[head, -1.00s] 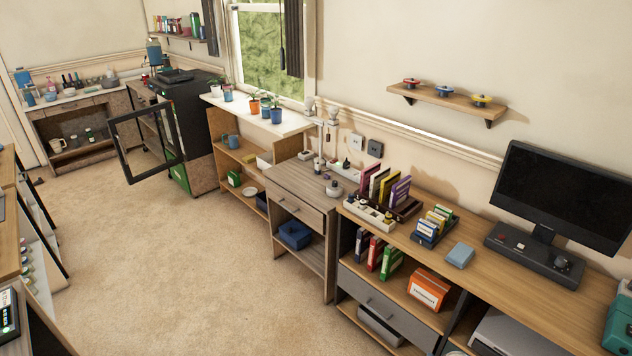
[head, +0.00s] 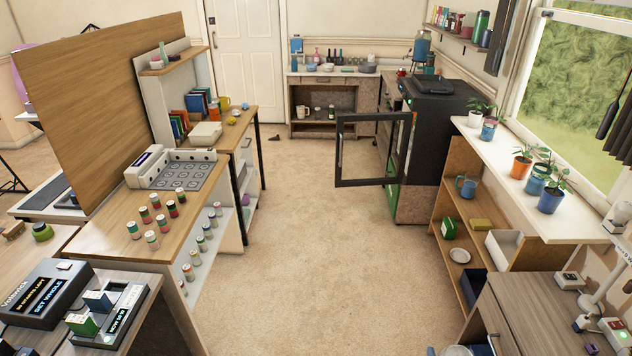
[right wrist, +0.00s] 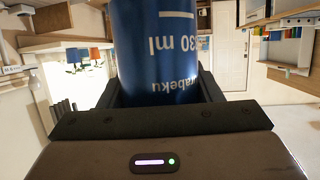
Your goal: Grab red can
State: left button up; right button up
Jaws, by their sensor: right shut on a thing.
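My right gripper (right wrist: 162,92) is shut on a blue cylinder (right wrist: 155,45), whose white print reads "30 ml" upside down in the right wrist view. Its dark fingers press on both sides of the cylinder, and its far end is cut off by the frame edge. I cannot make out a clear red can. Several small jars (head: 156,220) with coloured bands, some red, stand on the left wooden counter. A small red thing (head: 401,74) shows beside the black cabinet, too small to identify. My left gripper is not in view.
A black cabinet (head: 432,130) stands at the back right, its framed glass door (head: 373,182) swung open into the room. A white-topped shelf unit (head: 505,165) with potted plants lines the right wall. The carpet (head: 315,260) between the counters is clear.

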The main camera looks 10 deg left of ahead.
aim_at(402, 70)
jog(key=i+u, duration=0.45)
jog(key=i+l+u, duration=0.15)
jog(key=u, duration=0.35)
jog(key=i+l+u, duration=0.25)
jog(key=u, duration=0.2)
jog(key=i+l+u, duration=0.3)
jog(key=u, duration=0.15)
jog(key=i+l+u, duration=0.3)
jog(key=l+u, duration=0.35)
jog(key=l, duration=0.15)
jog(key=i+l+u, duration=0.15)
jog(key=l+u, duration=0.15)
jog(key=l, duration=0.2)
jog(key=l+u, duration=0.3)
jog(key=l, duration=0.2)
jog(key=i, duration=0.05)
